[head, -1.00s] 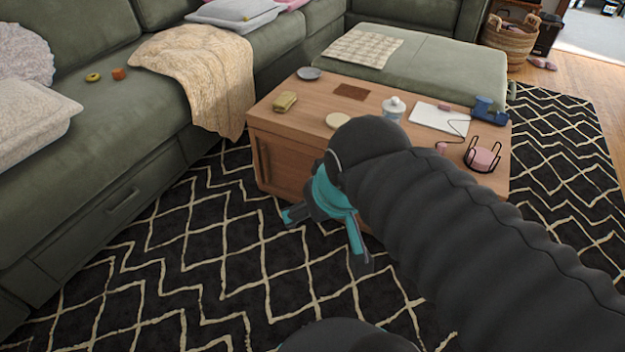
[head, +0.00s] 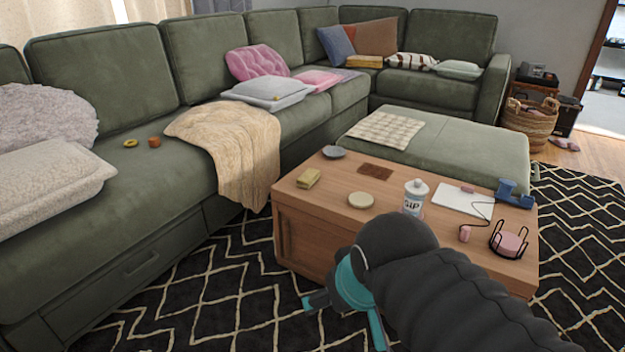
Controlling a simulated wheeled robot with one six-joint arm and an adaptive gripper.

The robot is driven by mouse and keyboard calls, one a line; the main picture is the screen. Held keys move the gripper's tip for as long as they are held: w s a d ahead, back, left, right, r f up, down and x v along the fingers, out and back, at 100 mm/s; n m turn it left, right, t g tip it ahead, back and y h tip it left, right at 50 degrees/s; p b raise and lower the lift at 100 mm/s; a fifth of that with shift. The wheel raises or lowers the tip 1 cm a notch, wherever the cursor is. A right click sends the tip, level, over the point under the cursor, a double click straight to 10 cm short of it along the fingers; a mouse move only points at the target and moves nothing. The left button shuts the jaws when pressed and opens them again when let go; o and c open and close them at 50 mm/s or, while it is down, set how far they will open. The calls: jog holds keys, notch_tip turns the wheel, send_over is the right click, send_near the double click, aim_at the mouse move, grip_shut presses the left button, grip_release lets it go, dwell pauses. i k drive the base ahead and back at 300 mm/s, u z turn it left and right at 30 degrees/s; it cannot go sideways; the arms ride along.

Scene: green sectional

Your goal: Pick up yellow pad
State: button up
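A small yellow pad (head: 308,178), block-like, lies on the left end of the wooden coffee table (head: 325,225). A flatter yellow thing (head: 364,62) rests on the far sofa seat by the cushions; I cannot tell if it is a pad. My gripper (head: 345,321) is in front of the table's near side, low in the picture and apart from the yellow pad. Its teal fingers are spread with nothing seen between them. My dark arm covers part of the table's near side.
Near the pad are a grey dish (head: 334,152), a brown mat (head: 376,169) and a round cream disc (head: 361,200). A white jar (head: 415,197) and a wire holder (head: 509,240) stand farther right. Patterned rug (head: 225,300) lies clear between the green sofa (head: 145,215) and table.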

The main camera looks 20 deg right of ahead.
aim_at(310, 177)
jog(key=z, duration=0.55)
jog(key=i, duration=1.3)
jog(key=u, duration=0.4)
